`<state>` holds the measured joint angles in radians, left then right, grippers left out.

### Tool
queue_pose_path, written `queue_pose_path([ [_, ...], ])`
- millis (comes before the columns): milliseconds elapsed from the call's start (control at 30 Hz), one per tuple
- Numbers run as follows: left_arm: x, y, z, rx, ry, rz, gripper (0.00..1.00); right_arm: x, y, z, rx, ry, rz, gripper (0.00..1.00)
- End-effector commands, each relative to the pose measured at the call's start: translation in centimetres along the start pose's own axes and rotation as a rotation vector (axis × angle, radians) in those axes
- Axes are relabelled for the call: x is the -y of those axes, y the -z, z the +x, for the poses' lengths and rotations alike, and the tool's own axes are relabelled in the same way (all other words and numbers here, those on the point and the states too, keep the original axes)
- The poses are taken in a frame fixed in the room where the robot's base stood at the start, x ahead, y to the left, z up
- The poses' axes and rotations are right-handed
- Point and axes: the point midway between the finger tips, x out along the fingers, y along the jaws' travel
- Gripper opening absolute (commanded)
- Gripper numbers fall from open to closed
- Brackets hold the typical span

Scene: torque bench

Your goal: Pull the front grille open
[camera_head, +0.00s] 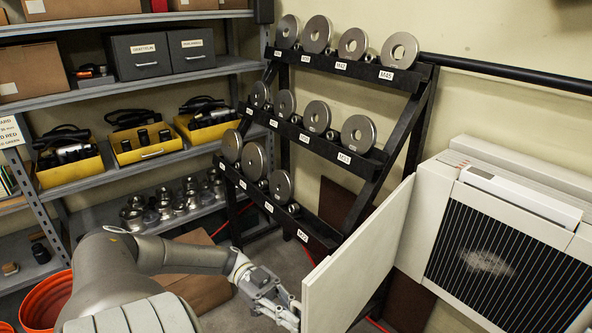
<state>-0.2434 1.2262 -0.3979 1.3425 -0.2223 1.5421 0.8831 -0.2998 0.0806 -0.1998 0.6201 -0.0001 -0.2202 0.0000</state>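The front grille (362,262) is a flat white panel standing swung out to the left of a white wall unit (432,205). Its hinge side is at the unit's left edge, and the unit's black slatted front (500,262) with a pale dusty patch is exposed. My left gripper (288,312) is at the panel's free left edge, low in the picture. Its fingertips are close to or against that edge, partly cut off or hidden, so I cannot tell whether they grip it. My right gripper is not in view.
A black rack (345,75) with metal discs stands behind the panel. Grey shelves (130,85) with yellow bins (145,147) and boxes fill the left. A cardboard box (200,285) sits on the floor behind my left arm, and an orange bucket (45,300) is at lower left.

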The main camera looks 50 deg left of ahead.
Motion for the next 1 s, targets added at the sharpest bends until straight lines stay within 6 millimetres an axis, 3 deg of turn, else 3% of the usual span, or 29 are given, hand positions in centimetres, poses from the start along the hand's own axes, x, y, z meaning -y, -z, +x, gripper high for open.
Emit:
queue_pose_path([
  [100, -0.1, -0.2, 0.0, 0.005, 0.001, -0.004, 0.0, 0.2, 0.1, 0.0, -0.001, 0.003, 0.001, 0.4],
  [133, -0.1, -0.2, 0.0, 0.005, 0.001, -0.004, 0.13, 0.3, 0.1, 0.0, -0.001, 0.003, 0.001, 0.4],
  [300, 0.0, -0.2, 0.0, 0.003, 0.001, -0.003, 0.32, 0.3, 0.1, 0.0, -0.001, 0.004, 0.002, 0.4],
  [667, 0.0, -0.1, -0.4, 0.002, 0.001, -0.001, 0.32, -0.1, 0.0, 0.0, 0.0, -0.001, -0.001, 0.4],
  [1000, 0.1, -0.1, -5.5, 0.003, 0.005, 0.001, 0.32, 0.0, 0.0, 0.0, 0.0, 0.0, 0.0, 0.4],
])
